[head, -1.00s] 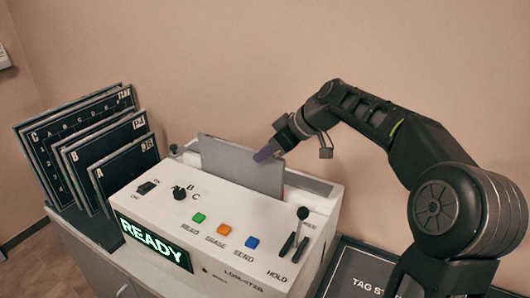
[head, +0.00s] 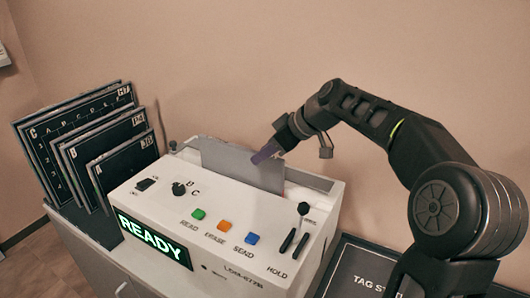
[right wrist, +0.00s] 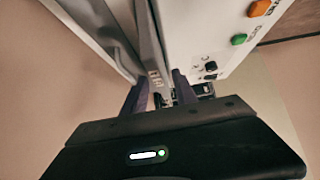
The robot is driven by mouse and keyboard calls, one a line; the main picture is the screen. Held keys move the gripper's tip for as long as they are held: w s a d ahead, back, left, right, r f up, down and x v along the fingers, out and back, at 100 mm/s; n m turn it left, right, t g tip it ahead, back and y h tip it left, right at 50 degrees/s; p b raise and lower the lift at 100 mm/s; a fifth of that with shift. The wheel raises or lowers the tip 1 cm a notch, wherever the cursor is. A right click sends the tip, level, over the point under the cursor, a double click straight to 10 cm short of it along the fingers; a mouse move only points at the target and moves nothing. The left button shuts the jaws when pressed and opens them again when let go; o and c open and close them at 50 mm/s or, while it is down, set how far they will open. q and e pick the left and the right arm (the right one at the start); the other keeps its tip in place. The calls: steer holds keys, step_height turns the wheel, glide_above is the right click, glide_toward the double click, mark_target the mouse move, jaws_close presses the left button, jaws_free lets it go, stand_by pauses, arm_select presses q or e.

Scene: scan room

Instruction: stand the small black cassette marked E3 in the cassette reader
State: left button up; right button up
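A flat cassette (head: 240,163) with a plain grey face stands upright in the slot on top of the white cassette reader (head: 262,224). My right gripper (head: 264,153) is at its upper edge near the right corner. In the right wrist view the fingers (right wrist: 160,92) are spread, one on each side of the cassette (right wrist: 156,62), with a little room beside it. The cassette bears a small label there, too blurred to read surely. The slot's bottom is hidden. My left gripper is not in view.
Several dark cassettes lettered C, B and A stand in a rack (head: 98,226) at the left. The reader's front display (head: 152,240) says READY; buttons, a knob and a HOLD lever (head: 296,228) are on top. A dark TAG board (head: 358,275) lies at the right.

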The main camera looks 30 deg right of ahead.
steer(key=shift+o, duration=0.3)
steer(key=shift+f, duration=0.15)
steer(key=v, duration=0.8)
steer(key=shift+b, duration=0.35)
step_height(320, 180, up, 6)
steer(key=p, duration=0.4)
stand_by(0.4)
stand_by(0.5)
